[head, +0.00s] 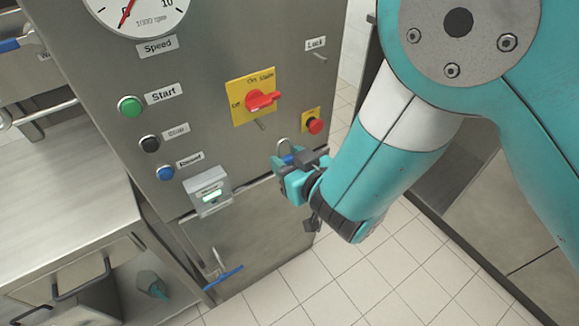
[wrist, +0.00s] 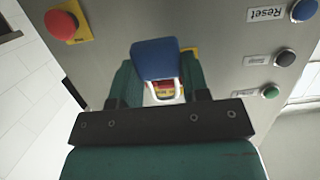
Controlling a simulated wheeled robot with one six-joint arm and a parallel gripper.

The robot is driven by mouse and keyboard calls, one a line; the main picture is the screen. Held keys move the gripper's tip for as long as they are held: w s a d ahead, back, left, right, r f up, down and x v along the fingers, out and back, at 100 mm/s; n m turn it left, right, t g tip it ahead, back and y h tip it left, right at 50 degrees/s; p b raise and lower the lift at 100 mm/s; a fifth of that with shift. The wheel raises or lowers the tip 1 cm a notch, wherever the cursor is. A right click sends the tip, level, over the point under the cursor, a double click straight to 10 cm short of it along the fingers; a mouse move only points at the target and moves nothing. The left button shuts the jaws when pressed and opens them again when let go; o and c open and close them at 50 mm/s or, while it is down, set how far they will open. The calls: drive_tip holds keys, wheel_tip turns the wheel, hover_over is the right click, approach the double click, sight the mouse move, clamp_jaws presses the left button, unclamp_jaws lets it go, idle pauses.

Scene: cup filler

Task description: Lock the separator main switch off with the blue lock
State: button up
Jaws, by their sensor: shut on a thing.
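The main switch (head: 262,100) is a red handle on a yellow plate on the steel panel in the head view. Its handle lies roughly level, in line with the "Off" mark. A small metal tab (head: 259,125) sticks out just below the plate. My gripper (head: 288,162) is shut on the blue lock, below and right of the switch, apart from it. In the wrist view the blue lock (wrist: 157,58) sits between the teal fingers, its pale shackle (wrist: 165,91) pointing to the panel. The lock partly hides the yellow plate (wrist: 187,56) there.
A red emergency button (head: 315,126) sits right of the switch. An empty peg (head: 319,57) is under the "Lock" label. The speed gauge (head: 137,12) needle points low.

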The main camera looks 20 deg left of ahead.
sight(257, 134)
drive_tip(key=shift+w+a+r+p, duration=0.2)
drive_tip(key=shift+a+p, duration=0.25)
drive_tip(key=shift+p, duration=0.45)
drive_tip(key=shift+r+p+x, duration=0.2)
drive_tip(key=shift+p+x, duration=1.2)
drive_tip(key=shift+x, duration=0.25)
drive_tip(key=shift+r+p+x, duration=0.15)
drive_tip(key=shift+p+x, duration=1.25)
drive_tip(key=shift+x, duration=0.3)
drive_tip(key=shift+w+a+f+b, duration=0.2)
drive_tip(key=shift+w+f+b, duration=0.05)
drive_tip(key=shift+b, duration=0.15)
drive_tip(key=shift+w+a+f+b, duration=0.1)
drive_tip(key=shift+w+a+b, duration=0.2)
drive_tip(key=shift+b, duration=0.25)
drive_tip(key=o, duration=1.1)
drive_tip(key=shift+c, duration=0.2)
